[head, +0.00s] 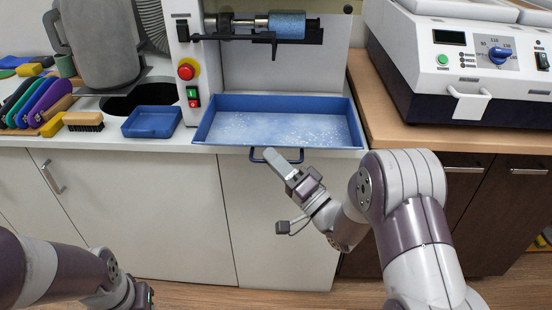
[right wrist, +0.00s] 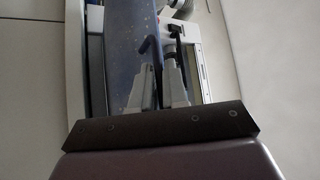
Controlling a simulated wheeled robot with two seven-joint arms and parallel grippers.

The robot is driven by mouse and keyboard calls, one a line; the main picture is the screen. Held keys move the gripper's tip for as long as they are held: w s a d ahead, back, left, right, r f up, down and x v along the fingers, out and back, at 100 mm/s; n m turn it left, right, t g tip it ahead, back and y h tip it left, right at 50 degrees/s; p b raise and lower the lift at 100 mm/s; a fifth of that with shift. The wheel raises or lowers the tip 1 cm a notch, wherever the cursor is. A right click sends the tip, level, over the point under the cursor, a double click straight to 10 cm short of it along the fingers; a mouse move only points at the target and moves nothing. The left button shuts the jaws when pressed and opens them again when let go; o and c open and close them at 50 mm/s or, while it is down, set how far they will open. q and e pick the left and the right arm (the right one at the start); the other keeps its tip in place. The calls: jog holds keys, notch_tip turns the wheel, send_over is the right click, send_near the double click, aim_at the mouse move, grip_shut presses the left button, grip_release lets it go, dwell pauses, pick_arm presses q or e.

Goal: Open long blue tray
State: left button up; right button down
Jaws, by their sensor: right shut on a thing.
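The long blue tray (head: 279,122) lies under the grinding machine, with white dust or specks on its floor. A dark handle loop (head: 293,154) hangs at its front edge. My right gripper (head: 271,156) is at that handle, its fingers closed on it. In the right wrist view, the fingers (right wrist: 159,80) reach up to the blue handle (right wrist: 153,50), with the speckled tray underside (right wrist: 126,40) beside it. My left arm is at the lower left of the head view; its gripper is cut off at the bottom edge.
A small blue tray (head: 152,121) and a wooden brush (head: 84,121) sit left of the long tray. Colored insoles (head: 42,101) lie farther left. A white machine (head: 470,65) stands on the wooden counter at right. Cabinet doors are below.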

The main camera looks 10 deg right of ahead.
jog(key=shift+w+d, duration=0.15)
jog(key=shift+w, duration=0.25)
jog(key=c, duration=1.6)
grip_release()
jog(key=shift+f, duration=0.1)
jog(key=o, duration=0.3)
jog(key=shift+s, duration=0.1)
pick_arm(q)
jog(key=shift+w, duration=0.3)
jog(key=shift+d, duration=0.1)
jog(key=shift+f, duration=0.2)
pick_arm(e)
jog(key=v, duration=1.2)
jog(key=shift+s, duration=0.25)
jog(key=shift+d+f, duration=0.1)
jog(key=shift+f, duration=0.05)
